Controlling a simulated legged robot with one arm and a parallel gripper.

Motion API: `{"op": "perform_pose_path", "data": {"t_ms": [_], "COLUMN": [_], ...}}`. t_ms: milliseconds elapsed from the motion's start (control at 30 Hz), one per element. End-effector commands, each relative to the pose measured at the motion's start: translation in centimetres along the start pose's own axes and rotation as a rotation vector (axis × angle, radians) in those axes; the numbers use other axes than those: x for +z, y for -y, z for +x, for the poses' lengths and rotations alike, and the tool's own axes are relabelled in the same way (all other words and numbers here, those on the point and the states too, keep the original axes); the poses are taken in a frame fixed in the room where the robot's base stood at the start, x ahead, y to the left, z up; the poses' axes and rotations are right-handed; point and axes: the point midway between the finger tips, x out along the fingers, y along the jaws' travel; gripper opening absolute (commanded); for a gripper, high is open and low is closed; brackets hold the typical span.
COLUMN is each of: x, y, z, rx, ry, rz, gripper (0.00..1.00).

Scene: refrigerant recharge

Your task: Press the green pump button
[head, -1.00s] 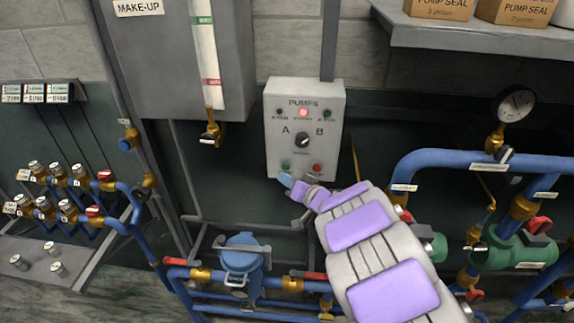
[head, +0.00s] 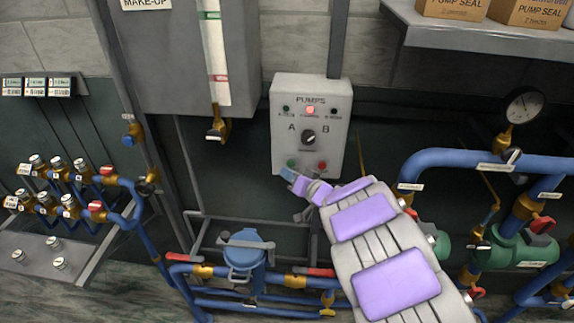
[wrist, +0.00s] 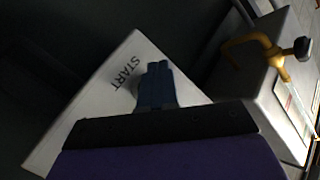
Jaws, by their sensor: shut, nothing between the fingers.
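The grey PUMPS box (head: 311,118) hangs on the wall in the head view. The green button (head: 291,163) is at its lower left, with a red button (head: 322,166) to the right. My gripper (head: 288,174) is shut and empty, with its blue fingertips just below the green button. Whether they touch the button or the box I cannot tell. In the wrist view the blue fingers (wrist: 157,82) lie in front of the panel face (wrist: 88,120), beside the word START. The button is not visible there, possibly behind the fingers.
A black A/B selector knob (head: 308,138) sits mid-box beneath a lit red lamp (head: 310,109). A grey tank with a sight tube and brass tap (head: 216,130) stands left. Blue pipes (head: 500,163) and a gauge (head: 524,105) are right.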

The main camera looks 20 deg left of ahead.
Motion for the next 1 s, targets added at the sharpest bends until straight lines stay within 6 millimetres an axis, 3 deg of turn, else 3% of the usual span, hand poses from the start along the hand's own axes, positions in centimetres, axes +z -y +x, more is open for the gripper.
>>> {"op": "perform_pose_path", "data": {"t_ms": [1000], "x": [-0.2], "y": [-0.18], "z": [-0.37], "rx": [0.0], "ry": [-0.003], "rz": [0.002], "gripper": [0.0]}}
